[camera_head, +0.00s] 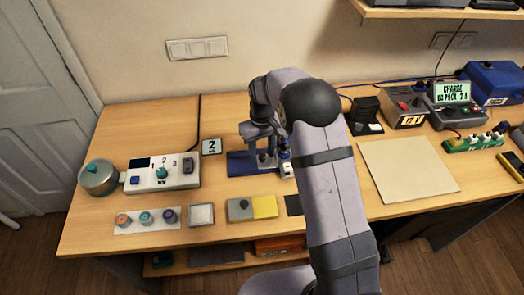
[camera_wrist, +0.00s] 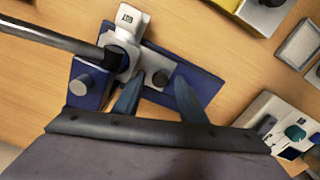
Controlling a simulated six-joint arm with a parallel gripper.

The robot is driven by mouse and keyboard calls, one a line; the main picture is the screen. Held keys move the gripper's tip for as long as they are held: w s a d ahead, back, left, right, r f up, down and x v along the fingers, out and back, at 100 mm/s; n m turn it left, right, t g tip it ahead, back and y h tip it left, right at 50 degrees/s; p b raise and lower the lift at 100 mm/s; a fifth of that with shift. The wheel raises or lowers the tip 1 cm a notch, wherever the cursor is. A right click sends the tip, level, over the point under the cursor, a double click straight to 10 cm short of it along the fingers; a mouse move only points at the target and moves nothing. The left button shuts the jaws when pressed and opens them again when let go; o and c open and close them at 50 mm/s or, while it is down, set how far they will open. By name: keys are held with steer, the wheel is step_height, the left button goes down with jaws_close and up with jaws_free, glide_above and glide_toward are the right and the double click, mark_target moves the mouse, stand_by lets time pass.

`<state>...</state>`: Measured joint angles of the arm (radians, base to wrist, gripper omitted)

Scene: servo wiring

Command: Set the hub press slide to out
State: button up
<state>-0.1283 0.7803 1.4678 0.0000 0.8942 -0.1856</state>
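The hub press has a blue base (camera_head: 240,167) and stands left of my arm in the head view, partly hidden by it. In the wrist view its blue base (camera_wrist: 90,82) carries a grey metal lever rod (camera_wrist: 50,38), a white block with a label (camera_wrist: 127,18) and a dark round knob (camera_wrist: 160,78) on a pale slide piece. My gripper (camera_wrist: 159,80) is open, with its two bluish fingers apart. The knob shows between the fingertips. I cannot tell whether the fingers touch it or how high they are above it.
A white selector box with a teal knob (camera_head: 162,173) and a small display marked 2 (camera_head: 211,147) lie to the left. A grey and yellow block (camera_head: 264,206) lies in front of the press. A beige mat (camera_head: 408,170) right of my arm is bare.

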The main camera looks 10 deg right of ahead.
jaws_close()
steer(key=a, duration=0.9)
steer(key=shift+a+r, duration=0.1)
jaws_free()
steer(key=shift+a, duration=0.1)
step_height(320, 180, up, 7)
steer(key=b, duration=0.2)
steer(key=shift+r, duration=0.15)
stand_by(0.3)
